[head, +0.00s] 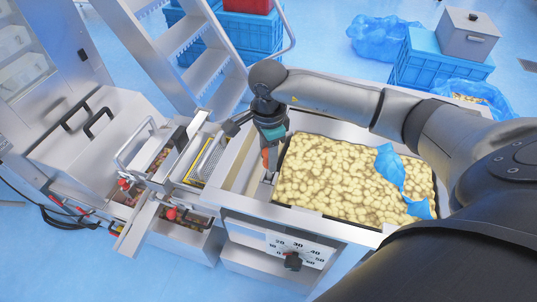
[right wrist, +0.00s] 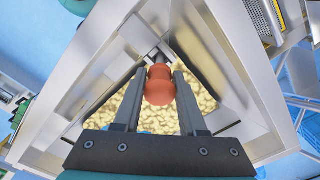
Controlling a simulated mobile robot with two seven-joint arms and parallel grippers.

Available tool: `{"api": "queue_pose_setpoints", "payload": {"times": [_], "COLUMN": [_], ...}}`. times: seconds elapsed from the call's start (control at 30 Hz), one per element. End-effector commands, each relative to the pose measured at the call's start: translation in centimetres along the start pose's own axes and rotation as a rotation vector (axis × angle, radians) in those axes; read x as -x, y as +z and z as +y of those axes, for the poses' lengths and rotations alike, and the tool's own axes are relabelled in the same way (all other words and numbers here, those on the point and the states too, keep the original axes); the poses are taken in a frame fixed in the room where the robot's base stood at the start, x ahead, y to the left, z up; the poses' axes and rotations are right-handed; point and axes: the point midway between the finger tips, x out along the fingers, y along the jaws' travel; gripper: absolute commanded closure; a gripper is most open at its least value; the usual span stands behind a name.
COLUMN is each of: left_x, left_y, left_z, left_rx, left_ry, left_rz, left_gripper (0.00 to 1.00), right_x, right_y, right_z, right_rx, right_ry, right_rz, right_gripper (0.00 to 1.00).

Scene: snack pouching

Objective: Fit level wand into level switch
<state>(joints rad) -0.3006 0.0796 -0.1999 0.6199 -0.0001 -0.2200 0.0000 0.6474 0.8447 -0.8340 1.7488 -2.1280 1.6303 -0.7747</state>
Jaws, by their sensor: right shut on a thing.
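My right gripper (head: 268,146) is over the left rim of the snack-filled hopper (head: 248,160). It is shut on an orange-red rounded piece, which I take as the level wand (head: 265,158). In the right wrist view, the wand (right wrist: 159,86) sits between the two dark fingers of the gripper (right wrist: 158,75). A small metal fitting (head: 269,177) shows just below the wand at the hopper's inner edge, likely the level switch. In the right wrist view, metal parts (right wrist: 154,54) show just beyond the wand. Whether wand and fitting touch cannot be told. My left gripper is out of view.
Pale snack pieces (head: 330,175) fill the hopper, with blue scraps (head: 389,165) on top. A dial panel (head: 295,249) is on the front. Open drawers (head: 140,225) and metal bins stand left. A step ladder (head: 185,40) and blue crates (head: 425,62) stand behind.

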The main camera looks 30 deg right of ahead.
Motion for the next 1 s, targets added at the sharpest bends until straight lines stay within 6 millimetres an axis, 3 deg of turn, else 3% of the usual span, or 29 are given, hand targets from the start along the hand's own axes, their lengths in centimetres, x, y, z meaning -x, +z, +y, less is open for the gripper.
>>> {"api": "queue_pose_setpoints", "payload": {"times": [1.0], "left_x": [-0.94], "left_y": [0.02], "left_z": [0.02], "left_rx": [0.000], "left_ry": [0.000], "left_rz": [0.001], "left_gripper": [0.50], "right_x": [-0.64], "right_y": [0.02], "right_z": [-0.08], "right_rx": [0.000], "right_ry": [-0.001], "right_rz": [0.000], "right_gripper": [1.00]}}
